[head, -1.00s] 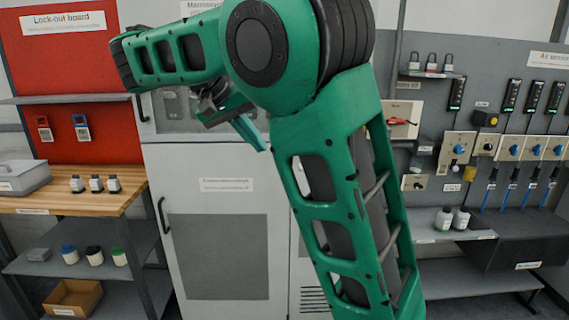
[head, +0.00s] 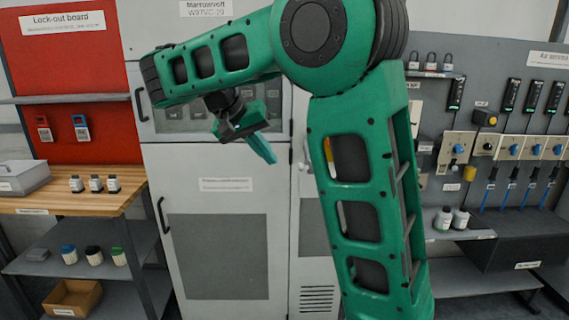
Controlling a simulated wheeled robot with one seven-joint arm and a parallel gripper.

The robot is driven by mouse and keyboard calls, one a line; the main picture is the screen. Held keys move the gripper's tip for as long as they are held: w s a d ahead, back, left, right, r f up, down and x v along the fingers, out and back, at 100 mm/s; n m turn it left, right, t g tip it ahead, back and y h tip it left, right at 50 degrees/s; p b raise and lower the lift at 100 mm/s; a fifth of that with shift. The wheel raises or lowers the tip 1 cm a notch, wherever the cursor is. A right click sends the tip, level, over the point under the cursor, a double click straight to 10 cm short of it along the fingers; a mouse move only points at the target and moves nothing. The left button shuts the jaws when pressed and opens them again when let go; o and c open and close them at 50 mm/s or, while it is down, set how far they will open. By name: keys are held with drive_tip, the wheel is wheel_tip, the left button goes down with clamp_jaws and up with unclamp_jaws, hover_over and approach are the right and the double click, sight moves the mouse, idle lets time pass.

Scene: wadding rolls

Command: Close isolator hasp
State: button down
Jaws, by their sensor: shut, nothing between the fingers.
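I cannot make out the isolator hasp for certain. A pale isolator panel (head: 414,112) at the right of the grey cabinet is mostly hidden behind my raised arm; only a strip of it shows, and its red handle is hidden. My gripper (head: 268,158) is shut and empty. It hangs below my wrist in front of the tall grey cabinet (head: 215,165), its teal fingers pointing down and right. It is well left of the isolator panel in the picture. A red tag-like item (head: 45,130) and a blue one (head: 81,129) hang on the red lock-out board (head: 70,75).
My arm covers much of the middle.

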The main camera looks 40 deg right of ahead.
drive_tip(key=shift+s+d+f, duration=0.35)
drive_tip(key=shift+s+d, duration=0.05)
drive_tip(key=shift+d, duration=0.4)
drive_tip(key=shift+s+d+f, duration=0.35)
drive_tip(key=shift+d+f, duration=0.05)
drive_tip(key=shift+d, duration=0.45)
drive_tip(key=shift+s+d+f, duration=0.35)
drive_tip(key=shift+s+d, duration=0.05)
drive_tip(key=shift+d, duration=0.4)
drive_tip(key=shift+s+a, duration=0.1)
drive_tip(key=shift+a, duration=0.1)
